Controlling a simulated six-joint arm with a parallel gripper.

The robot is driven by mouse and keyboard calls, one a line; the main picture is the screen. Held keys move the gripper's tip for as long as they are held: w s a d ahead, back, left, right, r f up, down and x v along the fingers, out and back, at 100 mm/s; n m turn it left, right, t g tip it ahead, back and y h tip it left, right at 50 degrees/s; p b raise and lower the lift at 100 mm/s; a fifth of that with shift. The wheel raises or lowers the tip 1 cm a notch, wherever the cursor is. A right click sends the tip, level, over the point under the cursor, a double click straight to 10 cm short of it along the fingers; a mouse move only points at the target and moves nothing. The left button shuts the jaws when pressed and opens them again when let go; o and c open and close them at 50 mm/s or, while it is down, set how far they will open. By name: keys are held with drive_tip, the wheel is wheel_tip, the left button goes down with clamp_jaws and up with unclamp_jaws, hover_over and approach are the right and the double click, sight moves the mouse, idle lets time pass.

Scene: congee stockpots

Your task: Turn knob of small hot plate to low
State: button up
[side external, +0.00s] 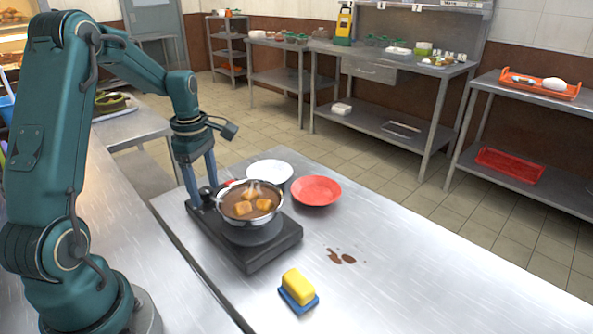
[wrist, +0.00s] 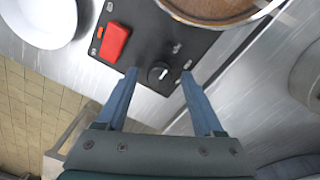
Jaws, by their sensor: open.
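The small hot plate (side external: 255,254) is a dark slab on the steel table. A steel pot (side external: 250,208) of steaming brown stew with several golden chunks sits on its burner; the pot's edge also shows in the wrist view (wrist: 217,12). In the wrist view the round black knob (wrist: 158,72) with a white mark is on the hot plate's panel, beside a red switch (wrist: 115,41). My gripper (wrist: 156,82) is open, its two blue fingers on either side of the knob with gaps between. In the side view my gripper (side external: 203,194) is down at the hot plate's far left end.
A white plate (side external: 270,172) and a red plate (side external: 316,190) lie behind the pot. A yellow and blue sponge (side external: 298,291) lies in front, and a brown spill (side external: 341,257) is to the right. The table's right part is clear. Steel shelves stand farther back.

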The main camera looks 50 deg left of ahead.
clamp_jaws()
drive_tip(key=shift+m, duration=0.4)
drive_tip(key=m, duration=0.3)
drive_tip(key=shift+m, duration=0.4)
drive_tip(key=m, duration=0.9)
drive_tip(key=shift+a, duration=0.1)
drive_tip(key=m, duration=0.4)
drive_tip(key=shift+h, duration=0.3)
drive_tip(key=shift+w+m, duration=0.1)
drive_tip(key=shift+m, duration=0.2)
